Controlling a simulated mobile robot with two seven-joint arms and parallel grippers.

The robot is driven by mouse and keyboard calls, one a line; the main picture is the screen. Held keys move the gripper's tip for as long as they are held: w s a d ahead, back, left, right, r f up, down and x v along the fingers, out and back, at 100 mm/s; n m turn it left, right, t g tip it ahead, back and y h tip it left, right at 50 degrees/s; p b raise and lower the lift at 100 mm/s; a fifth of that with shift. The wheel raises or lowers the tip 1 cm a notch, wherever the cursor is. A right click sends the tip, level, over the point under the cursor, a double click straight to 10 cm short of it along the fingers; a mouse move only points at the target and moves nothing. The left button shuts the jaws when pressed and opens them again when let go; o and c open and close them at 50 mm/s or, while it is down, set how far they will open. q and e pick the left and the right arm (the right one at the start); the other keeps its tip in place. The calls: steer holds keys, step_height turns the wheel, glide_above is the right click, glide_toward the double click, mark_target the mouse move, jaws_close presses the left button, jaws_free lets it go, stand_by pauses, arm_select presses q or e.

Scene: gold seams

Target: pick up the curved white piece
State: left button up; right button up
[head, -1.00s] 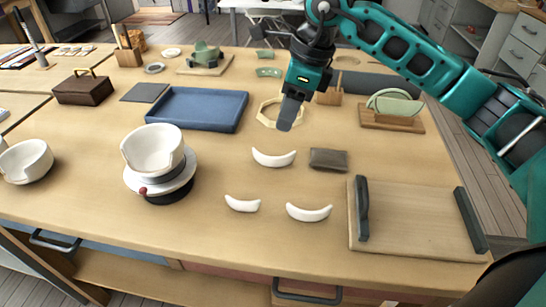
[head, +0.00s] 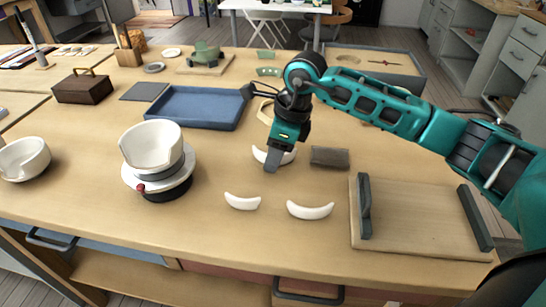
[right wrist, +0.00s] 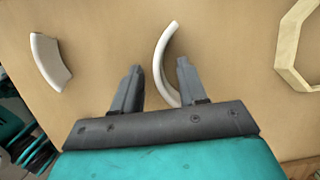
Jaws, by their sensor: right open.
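Three curved white pieces lie on the wooden table in the head view. The far curved white piece (head: 262,154) is partly hidden behind my right gripper (head: 272,168). In the right wrist view this curved white piece (right wrist: 161,58) has its near end between the two open fingers of my right gripper (right wrist: 154,75), closer to the right finger. I cannot tell whether a finger touches it. The other curved white pieces, one at left (head: 242,202) and one at right (head: 310,210), lie nearer the front edge. My left gripper is not in view.
A white broken bowl (head: 150,140) stands on a round stand at left. A grey block (head: 329,157) lies just right of the far piece. A wooden board with dark handles (head: 418,225) is at right, a blue tray (head: 195,107) behind.

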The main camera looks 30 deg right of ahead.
jaws_close()
stand_by(0.3)
steer(key=shift+r, duration=0.15)
